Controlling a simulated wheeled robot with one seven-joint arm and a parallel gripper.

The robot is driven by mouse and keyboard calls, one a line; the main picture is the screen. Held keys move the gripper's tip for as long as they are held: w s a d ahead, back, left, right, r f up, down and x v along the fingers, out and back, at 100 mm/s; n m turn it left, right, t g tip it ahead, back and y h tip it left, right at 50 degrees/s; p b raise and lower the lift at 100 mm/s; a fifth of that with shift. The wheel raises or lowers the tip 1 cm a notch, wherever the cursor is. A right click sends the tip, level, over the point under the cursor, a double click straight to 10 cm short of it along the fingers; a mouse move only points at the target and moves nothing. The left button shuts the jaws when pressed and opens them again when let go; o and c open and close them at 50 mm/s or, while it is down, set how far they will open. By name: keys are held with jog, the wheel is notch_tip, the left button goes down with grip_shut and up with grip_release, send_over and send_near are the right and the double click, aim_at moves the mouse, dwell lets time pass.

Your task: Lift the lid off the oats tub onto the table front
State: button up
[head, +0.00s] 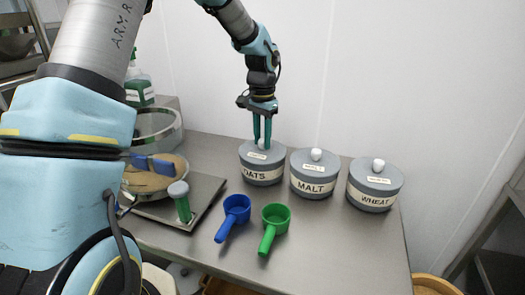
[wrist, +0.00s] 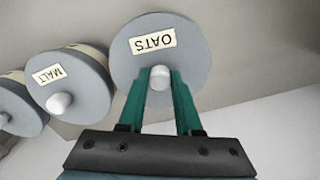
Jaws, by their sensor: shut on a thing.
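The oats tub (head: 262,175) stands on the metal table, leftmost of three grey tubs with cream label bands. Its grey lid (head: 248,153) has a white knob and a small label, and appears to sit on the tub in the head view. My gripper (head: 262,143) points straight down over it, shut on the knob. In the wrist view the two green fingers (wrist: 160,80) stand on either side of the white knob (wrist: 159,76), and the lid (wrist: 190,50) with its OATS label fills the upper middle. The lid hides the tub body there.
The malt tub (head: 314,183) and wheat tub (head: 374,196) stand lidded to the right. A blue scoop (head: 236,208) and a green scoop (head: 274,217) lie in front. The front right of the table (head: 340,245) is clear.

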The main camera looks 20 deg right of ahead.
grip_shut()
jog(key=shift+r, duration=0.1)
